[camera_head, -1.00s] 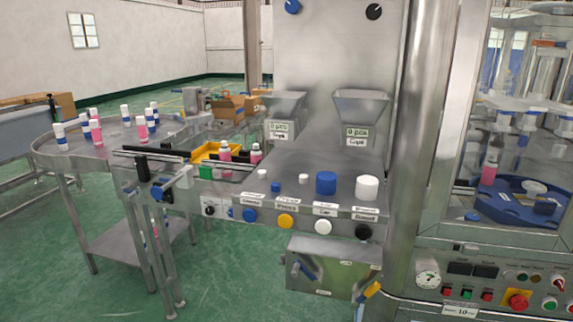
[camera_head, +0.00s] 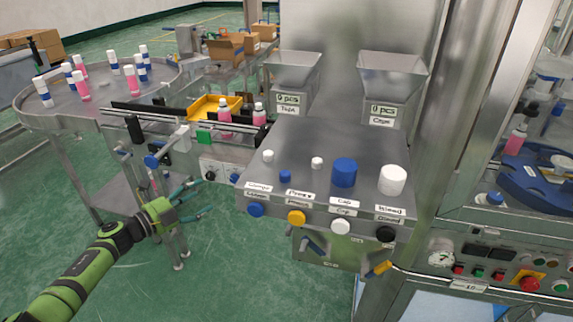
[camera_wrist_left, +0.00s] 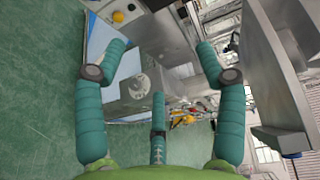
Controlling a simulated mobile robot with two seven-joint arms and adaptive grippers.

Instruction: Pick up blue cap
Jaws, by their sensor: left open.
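A large blue cylindrical cap (camera_head: 344,172) stands upright on the grey metal shelf of the machine, above a label reading "Cap". A much smaller blue piece (camera_head: 285,176) stands to its left on the same shelf. My left gripper (camera_head: 203,198) is open and empty, over the green floor, left of the shelf and lower than it, well apart from both blue pieces. In the left wrist view its teal fingers (camera_wrist_left: 160,70) are spread with nothing between them. I cannot make out the blue cap there. My right gripper is not in view.
A large white cylinder (camera_head: 393,180) stands right of the blue cap, and small white pieces (camera_head: 317,162) stand left of it. Coloured knobs (camera_head: 297,217) line the shelf's front. Two metal hoppers (camera_head: 392,85) hang behind. A conveyor with a yellow tray (camera_head: 214,106) lies left.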

